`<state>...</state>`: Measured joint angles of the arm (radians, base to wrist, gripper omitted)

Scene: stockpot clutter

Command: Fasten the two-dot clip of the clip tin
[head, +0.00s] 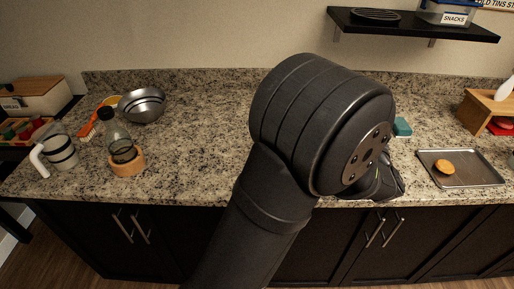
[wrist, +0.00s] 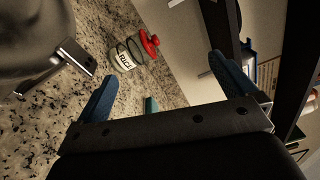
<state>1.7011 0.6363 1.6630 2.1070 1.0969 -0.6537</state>
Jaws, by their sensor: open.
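I cannot make out a two-dot clip in either view. A clear box labelled SNACKS (head: 447,13), with some blue on it, stands on the wall shelf in the head view; whether it is the clip tin, I cannot tell. My gripper (wrist: 160,88) is open and empty in the wrist view, its blue fingers wide apart. Beyond the fingers, a jar labelled RICE (wrist: 124,57) with a red top (wrist: 149,43) stands on the counter, apart from them. In the head view my arm hides much of the counter's middle, including the jar.
A large metal pot (wrist: 35,35) with a handle (wrist: 70,60) is close to the left finger. A teal block (head: 402,127) lies right of my arm. A metal tray (head: 480,172) holds a round brown item (head: 445,167).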

